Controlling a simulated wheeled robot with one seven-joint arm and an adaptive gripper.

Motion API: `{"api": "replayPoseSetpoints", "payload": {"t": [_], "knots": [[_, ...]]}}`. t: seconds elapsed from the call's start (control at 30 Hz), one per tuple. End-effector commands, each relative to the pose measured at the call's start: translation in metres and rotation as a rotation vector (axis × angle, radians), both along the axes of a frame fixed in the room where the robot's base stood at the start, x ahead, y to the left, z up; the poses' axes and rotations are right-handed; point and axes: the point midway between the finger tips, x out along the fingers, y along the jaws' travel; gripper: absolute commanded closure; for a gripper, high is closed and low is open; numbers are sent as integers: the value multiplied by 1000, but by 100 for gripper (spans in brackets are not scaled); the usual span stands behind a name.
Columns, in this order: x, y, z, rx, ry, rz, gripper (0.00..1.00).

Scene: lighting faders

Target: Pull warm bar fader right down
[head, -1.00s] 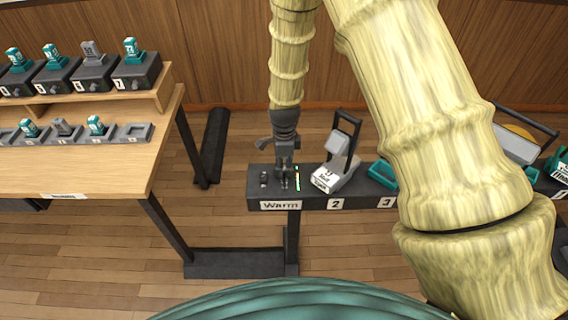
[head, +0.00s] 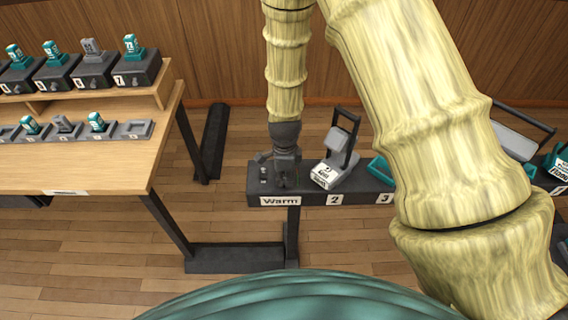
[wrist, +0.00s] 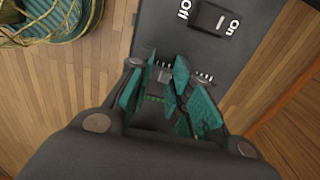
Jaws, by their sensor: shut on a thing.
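The dark warm bar panel (head: 254,190) bears a white "Warm" label (head: 280,201) on its front edge. My gripper (head: 284,180) is down at the panel, just behind the label. In the wrist view my gripper (wrist: 168,92) has teal finger pads closed around a small grey fader knob (wrist: 163,75). Tick marks show on both sides of the knob. The pads hide most of the fader's slot, so its exact position cannot be read. In the head view the knob is hidden by the fingers.
An On/Off rocker switch (wrist: 214,19) sits beside the fader. A grey lamp unit (head: 335,165) stands close to the right of my gripper, by label 2 (head: 335,199).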

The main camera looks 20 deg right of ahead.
Motion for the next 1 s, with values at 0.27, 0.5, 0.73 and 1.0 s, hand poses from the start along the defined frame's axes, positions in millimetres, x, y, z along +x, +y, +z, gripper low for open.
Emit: {"api": "replayPoseSetpoints", "payload": {"t": [0.27, 0.5, 0.73, 1.0], "knots": [[-11, 3, 0, -1, 1, 1, 100], [-12, 3, 0, 0, 4, 1, 59], [-10, 3, 0, -1, 1, 1, 57], [-9, 3, 9, -1, -1, 1, 57]]}}
